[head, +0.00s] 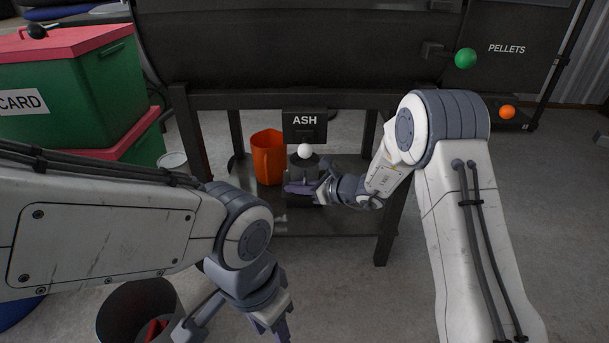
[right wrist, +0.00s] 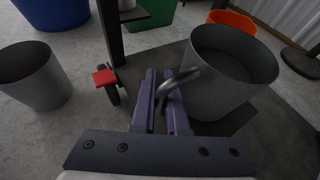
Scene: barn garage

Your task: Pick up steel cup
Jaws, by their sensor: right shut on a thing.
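The steel cup (right wrist: 230,75) is a dark grey, open-topped cup with a curved metal handle. In the right wrist view it stands upright to the right of my right gripper (right wrist: 163,100), whose purple fingers are shut on the handle. In the head view the cup (head: 302,174) is partly hidden behind that gripper (head: 304,188), below the ASH sign. My left gripper (head: 274,322) is low at the bottom edge of the head view, away from the cup; its fingertips do not show clearly.
An orange container (head: 267,157) stands just left of the cup on the low shelf (head: 330,225). Black frame legs (head: 389,215) flank the space, with a black barrel (head: 290,45) above. A dark bin (head: 120,310) is at lower left. Green boxes (head: 75,95) stand at left.

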